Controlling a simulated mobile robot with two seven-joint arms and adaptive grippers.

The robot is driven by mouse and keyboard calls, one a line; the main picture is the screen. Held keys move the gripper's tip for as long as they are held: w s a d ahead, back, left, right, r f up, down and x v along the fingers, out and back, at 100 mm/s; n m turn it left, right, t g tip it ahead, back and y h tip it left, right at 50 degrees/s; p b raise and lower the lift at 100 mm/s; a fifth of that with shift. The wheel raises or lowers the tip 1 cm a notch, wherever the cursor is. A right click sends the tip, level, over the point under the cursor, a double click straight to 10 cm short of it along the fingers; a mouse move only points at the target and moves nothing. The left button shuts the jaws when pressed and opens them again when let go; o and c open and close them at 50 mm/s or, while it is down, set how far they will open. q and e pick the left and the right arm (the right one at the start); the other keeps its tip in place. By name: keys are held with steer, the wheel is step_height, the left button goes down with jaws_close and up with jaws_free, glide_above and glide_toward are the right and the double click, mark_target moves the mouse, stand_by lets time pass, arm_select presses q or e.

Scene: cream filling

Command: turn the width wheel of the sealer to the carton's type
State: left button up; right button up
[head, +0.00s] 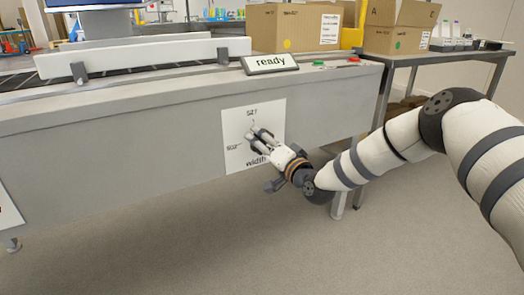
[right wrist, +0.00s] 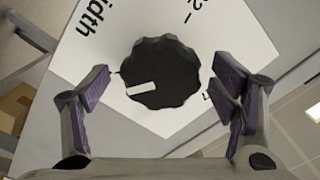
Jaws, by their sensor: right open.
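The width wheel (right wrist: 172,65) is a black scalloped knob with a white pointer bar (right wrist: 142,89). In the right wrist view the bar points left and slightly down, with no tick visible at its end. The wheel sits on a white plate (head: 270,115) on the sealer's grey front (head: 120,150). The plate carries the word "width" and small marks that I cannot read surely. My right gripper (head: 257,138) is at the plate and hides the wheel in the head view. Its open fingers (right wrist: 165,88) stand on both sides of the wheel, with gaps. My left gripper is out of view.
A "ready" sign (head: 270,64) stands on the sealer's top edge near green and red buttons (head: 353,60). A closed carton with a yellow dot (head: 285,28) stands behind it.

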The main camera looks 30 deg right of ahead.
steer(key=shift+w+r, duration=0.1)
steer(key=shift+w, duration=0.25)
steer(key=shift+c, duration=0.5)
steer(key=c, duration=1.1)
steer(key=shift+o, duration=0.2)
steer(key=shift+n, duration=0.3)
